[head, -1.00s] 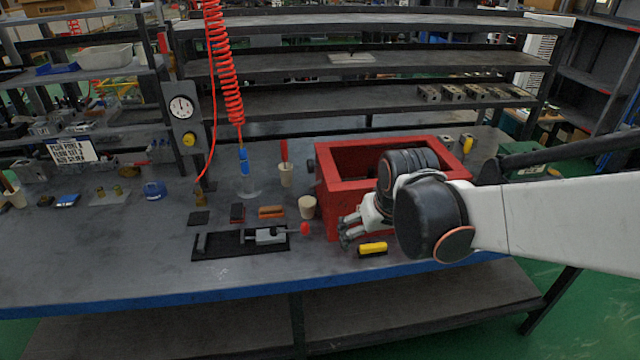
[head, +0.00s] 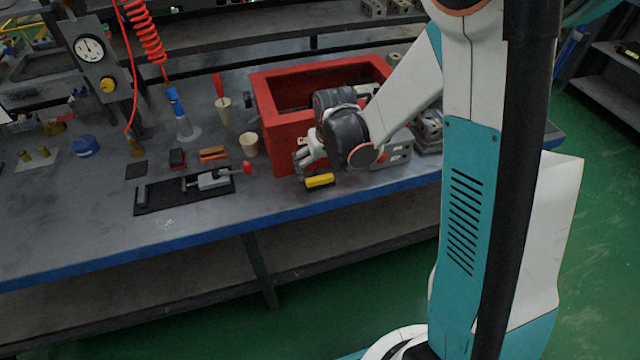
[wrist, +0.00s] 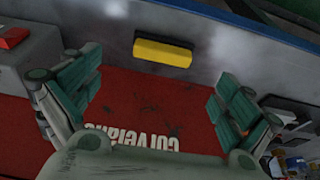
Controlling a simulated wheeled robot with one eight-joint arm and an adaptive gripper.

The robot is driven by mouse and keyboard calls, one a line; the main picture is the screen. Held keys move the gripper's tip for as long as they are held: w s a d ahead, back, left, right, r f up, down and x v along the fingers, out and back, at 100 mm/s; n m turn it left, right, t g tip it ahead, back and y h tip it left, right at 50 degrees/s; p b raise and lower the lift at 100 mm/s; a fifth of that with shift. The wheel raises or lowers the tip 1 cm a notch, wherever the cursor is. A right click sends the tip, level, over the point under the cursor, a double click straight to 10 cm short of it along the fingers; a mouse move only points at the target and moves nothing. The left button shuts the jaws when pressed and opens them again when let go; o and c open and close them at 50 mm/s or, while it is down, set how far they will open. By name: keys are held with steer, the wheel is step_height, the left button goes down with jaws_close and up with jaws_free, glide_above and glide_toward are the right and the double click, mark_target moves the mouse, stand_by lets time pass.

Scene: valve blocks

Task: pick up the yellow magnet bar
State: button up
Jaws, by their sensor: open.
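The yellow magnet bar (head: 319,181) lies on the bench top near the front edge, just in front of the red box (head: 285,132). It also shows in the wrist view (wrist: 163,50), beyond the fingertips and roughly between their lines, with a dark strip along one long side. My gripper (head: 301,162) is beside the red box's front face, a little behind and left of the bar. In the wrist view my gripper (wrist: 160,95) has its fingers wide apart with nothing between them. The bar and the fingers are apart.
The red box wall with white lettering (wrist: 130,140) lies close below my fingers. A clamp on a black plate (head: 210,180) stands to the left, with a beige cup (head: 248,144) behind. The blue bench edge (head: 200,236) runs in front. Bench to the left front is clear.

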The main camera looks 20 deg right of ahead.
mark_target(320, 178)
steer(key=b+x, duration=0.3)
steer(key=x, duration=0.4)
steer(key=shift+a+f, duration=0.1)
steer(key=shift+a, duration=0.05)
steer(key=c, duration=1.3)
